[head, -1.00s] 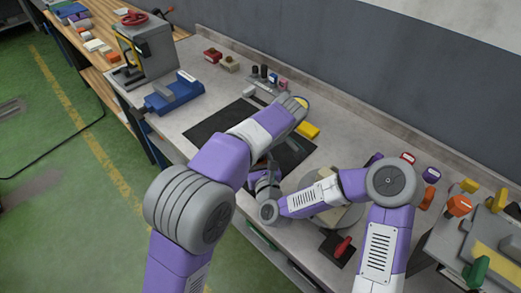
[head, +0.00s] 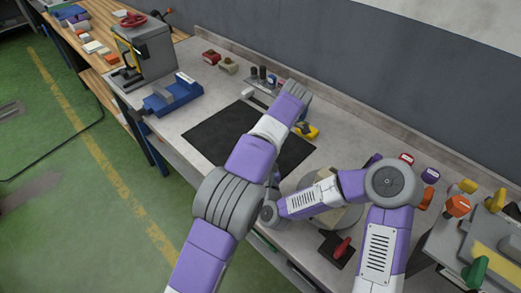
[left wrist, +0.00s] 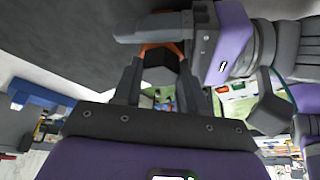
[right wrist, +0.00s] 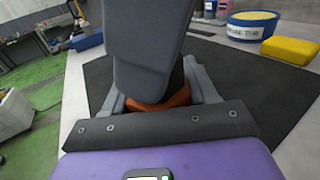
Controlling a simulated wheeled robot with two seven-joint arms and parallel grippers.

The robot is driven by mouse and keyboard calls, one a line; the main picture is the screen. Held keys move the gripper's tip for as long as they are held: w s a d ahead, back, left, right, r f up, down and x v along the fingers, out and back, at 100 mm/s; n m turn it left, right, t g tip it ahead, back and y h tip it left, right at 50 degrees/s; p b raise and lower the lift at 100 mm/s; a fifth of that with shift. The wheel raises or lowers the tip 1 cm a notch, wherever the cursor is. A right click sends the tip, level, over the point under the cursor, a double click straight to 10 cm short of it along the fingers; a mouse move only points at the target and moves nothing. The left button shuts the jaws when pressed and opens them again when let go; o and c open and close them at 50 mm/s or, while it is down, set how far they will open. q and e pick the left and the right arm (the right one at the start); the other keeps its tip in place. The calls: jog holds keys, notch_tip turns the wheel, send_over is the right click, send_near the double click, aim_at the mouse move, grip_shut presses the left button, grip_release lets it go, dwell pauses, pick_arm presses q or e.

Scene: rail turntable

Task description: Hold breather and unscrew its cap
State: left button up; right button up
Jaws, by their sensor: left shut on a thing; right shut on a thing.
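The breather (right wrist: 165,102) shows as an orange piece between my right gripper's fingers (right wrist: 163,90) in the right wrist view. My left gripper covers much of it there. In the left wrist view, a dark, faceted cap (left wrist: 161,77) sits between the fingers of my left gripper (left wrist: 160,85), which is shut on it. Orange parts of the breather show beside the cap, by my right gripper's dark finger. The two grippers are close together. In the head view my left arm hides both grippers and the breather. Whether the cap is still threaded cannot be seen.
A black mat (head: 225,135) lies on the grey bench. A yellow block (right wrist: 290,48) and a blue-rimmed round tub (right wrist: 252,28) stand beyond it. A blue vise-like fixture (head: 172,95) is at left. A round turntable (head: 340,218) lies under my right arm.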

pick_arm(q)
jog(key=n, duration=0.1)
jog(key=n+g, duration=0.1)
jog(key=n, duration=0.1)
jog(key=shift+w+f+n, duration=0.1)
jog(key=shift+w+n, duration=0.05)
jog(key=shift+n, duration=0.15)
jog(key=o, duration=1.1)
jog(key=shift+c, duration=0.2)
jog(key=shift+o, duration=0.6)
jog(key=shift+d, duration=0.1)
jog(key=shift+c, duration=0.2)
jog(key=shift+o, duration=0.6)
